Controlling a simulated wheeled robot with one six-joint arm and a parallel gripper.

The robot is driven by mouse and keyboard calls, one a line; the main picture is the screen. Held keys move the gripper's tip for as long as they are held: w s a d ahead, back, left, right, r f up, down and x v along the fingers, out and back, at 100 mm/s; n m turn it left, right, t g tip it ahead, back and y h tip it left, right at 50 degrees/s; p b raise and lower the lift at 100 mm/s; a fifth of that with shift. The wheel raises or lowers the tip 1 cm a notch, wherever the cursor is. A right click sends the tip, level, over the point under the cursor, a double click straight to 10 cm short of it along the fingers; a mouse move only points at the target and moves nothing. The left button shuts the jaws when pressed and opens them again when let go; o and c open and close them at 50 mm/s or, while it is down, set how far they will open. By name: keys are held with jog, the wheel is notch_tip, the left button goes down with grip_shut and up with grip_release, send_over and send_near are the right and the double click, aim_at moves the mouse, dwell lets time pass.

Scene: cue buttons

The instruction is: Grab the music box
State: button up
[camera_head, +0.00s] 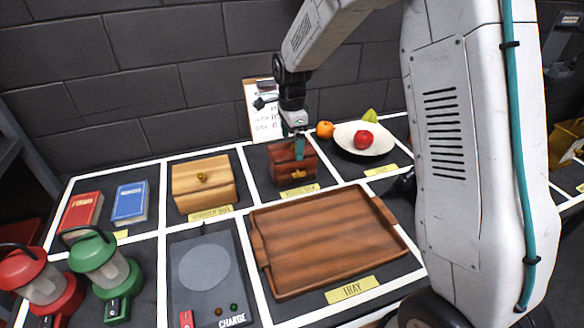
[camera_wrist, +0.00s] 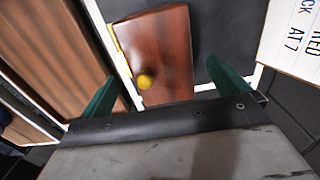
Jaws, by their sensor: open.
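A dark red-brown wooden box (camera_head: 284,166) with a yellow knob on its front stands in a back-row square, with a yellow label in front that is too small to read. I cannot tell by label which is the music box. My gripper (camera_head: 299,150) is open and points down at the dark box. In the wrist view the dark box (camera_wrist: 165,50) shows between my open green fingers (camera_wrist: 166,88), knob near the gripper. Contact cannot be made out.
A wooden tray (camera_head: 328,281) lies in front of the dark box. A plate (camera_head: 347,139) with a red apple (camera_head: 364,140) is to its right, and a clipboard (camera_head: 260,120) stands behind. Books, lanterns and a charge pad (camera_head: 205,292) are at left.

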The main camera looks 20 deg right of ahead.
aim_at(291, 151)
notch_tip(291, 151, down, 4)
jog(key=shift+w+a+f, duration=0.1)
jog(key=shift+f, duration=0.15)
jog(key=shift+c, duration=0.3)
jog(key=shift+r, duration=0.1)
jog(key=c, duration=2)
